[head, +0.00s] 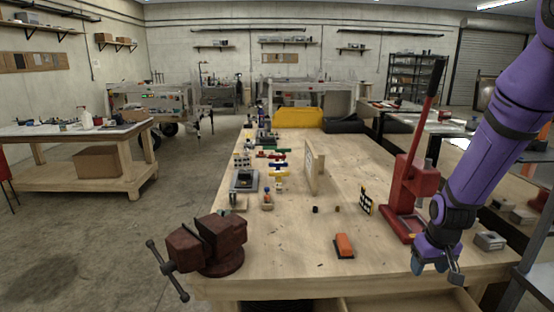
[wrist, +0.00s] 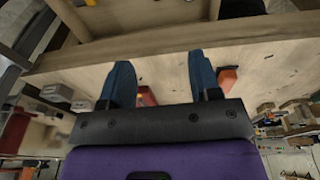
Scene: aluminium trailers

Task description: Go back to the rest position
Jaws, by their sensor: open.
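My purple arm reaches down on the right of the head view. My gripper (head: 436,268) hangs near the front right edge of the wooden workbench (head: 380,265). In the wrist view my gripper (wrist: 160,62) shows its two blue fingers spread apart. Nothing is between them, and the bench edge lies beyond.
A red lever press (head: 409,190) stands close behind my gripper. An orange block (head: 344,245) lies left of it, also seen in the wrist view (wrist: 228,77). A dark red vise (head: 207,246) sits at the front left corner. A small upright panel (head: 315,170) stands mid-bench.

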